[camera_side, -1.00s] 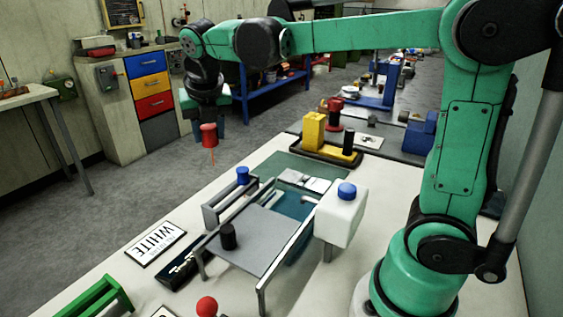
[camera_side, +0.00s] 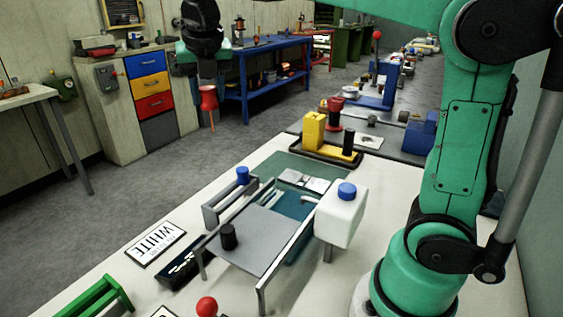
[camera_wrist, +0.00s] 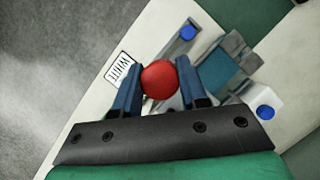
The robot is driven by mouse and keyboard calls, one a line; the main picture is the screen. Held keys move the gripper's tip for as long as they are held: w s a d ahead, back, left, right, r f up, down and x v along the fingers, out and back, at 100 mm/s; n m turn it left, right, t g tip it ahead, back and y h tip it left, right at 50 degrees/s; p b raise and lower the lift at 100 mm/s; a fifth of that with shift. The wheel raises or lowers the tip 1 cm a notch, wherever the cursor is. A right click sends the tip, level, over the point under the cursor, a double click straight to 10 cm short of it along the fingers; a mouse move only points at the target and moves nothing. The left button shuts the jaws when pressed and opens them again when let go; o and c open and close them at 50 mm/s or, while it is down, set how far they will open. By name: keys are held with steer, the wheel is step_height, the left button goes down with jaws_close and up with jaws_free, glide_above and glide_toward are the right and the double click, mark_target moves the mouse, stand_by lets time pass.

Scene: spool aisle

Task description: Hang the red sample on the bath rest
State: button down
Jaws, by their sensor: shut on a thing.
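The red sample (camera_side: 208,98), a red top with a thin stem hanging below, is held high in the air beyond the far left of the bench. My gripper (camera_side: 206,84) is shut on its top; in the wrist view the round red top shows between the two blue fingers (camera_wrist: 158,76). The bath, a teal basin (camera_side: 292,206), is on the bench, lower and to the right of my gripper. A grey frame with rails stands at the bath. I cannot tell which part is its rest.
A blue-topped sample (camera_side: 243,176) stands on a grey rack left of the bath. A black sample (camera_side: 228,236) stands on the grey plate. A white block with a blue cap (camera_side: 347,191) stands right of the bath. A WHITE sign (camera_side: 156,244) lies at left.

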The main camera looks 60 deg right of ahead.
steer(key=s+d+f+m+g, duration=0.1)
steer(key=s+d+f+m, duration=0.3)
steer(key=d, duration=0.3)
steer(key=m+g+h, duration=0.1)
steer(key=m, duration=0.1)
glide_above(304, 177)
steer(key=a, duration=0.1)
step_height(304, 177, down, 6)
steer(key=shift+s+f, duration=0.25)
steer(key=shift+f, duration=1)
steer(key=shift+f, duration=2.5)
steer(key=shift+c, duration=2)
jaws_free()
